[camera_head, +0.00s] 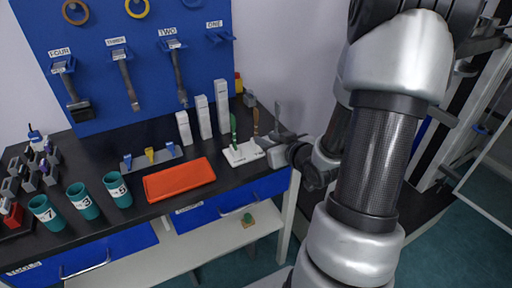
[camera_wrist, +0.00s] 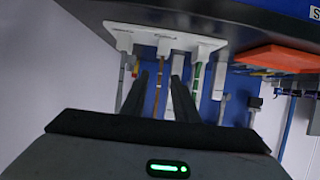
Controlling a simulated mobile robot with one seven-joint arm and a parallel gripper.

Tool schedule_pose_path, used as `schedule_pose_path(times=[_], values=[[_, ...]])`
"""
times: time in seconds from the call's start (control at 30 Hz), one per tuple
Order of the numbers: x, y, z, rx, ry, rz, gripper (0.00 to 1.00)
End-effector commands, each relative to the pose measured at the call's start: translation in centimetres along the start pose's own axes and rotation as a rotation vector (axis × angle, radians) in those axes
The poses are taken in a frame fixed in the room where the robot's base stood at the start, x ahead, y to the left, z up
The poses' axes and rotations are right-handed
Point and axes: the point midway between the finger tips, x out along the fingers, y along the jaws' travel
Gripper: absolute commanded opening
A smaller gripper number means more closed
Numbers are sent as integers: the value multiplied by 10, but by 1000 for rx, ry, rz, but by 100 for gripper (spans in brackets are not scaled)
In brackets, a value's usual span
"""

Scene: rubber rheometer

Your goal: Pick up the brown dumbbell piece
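The brown dumbbell piece (camera_head: 256,122) stands upright in a small white stand (camera_head: 240,156) at the right end of the black bench. In the wrist view, which shows the stand (camera_wrist: 205,43) upside down, the brown piece (camera_wrist: 157,88) appears between my two dark fingers. My gripper (camera_wrist: 158,76) is open, with a gap on both sides of the piece; contact is not visible. A green piece (camera_wrist: 197,85) stands to its right and a grey one (camera_wrist: 122,82) to its left. In the head view my gripper (camera_head: 272,138) is beside the stand, its fingers partly hidden.
An orange-red tray (camera_head: 180,181) lies left of the stand. Several white upright blocks (camera_head: 203,117) stand behind it. Teal numbered cups (camera_head: 83,201) are at the left front. Tools hang on a blue board (camera_head: 120,50).

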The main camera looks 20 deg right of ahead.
Motion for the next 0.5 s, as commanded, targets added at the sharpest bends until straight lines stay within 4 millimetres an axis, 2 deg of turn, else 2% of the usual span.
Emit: schedule_pose_path(times=[0.1,0.33,0.5], values=[[16,0,0,-1,1,-1,27],[32,-1,-2,0,1,-1,27],[58,-3,-8,-1,2,-3,27]])
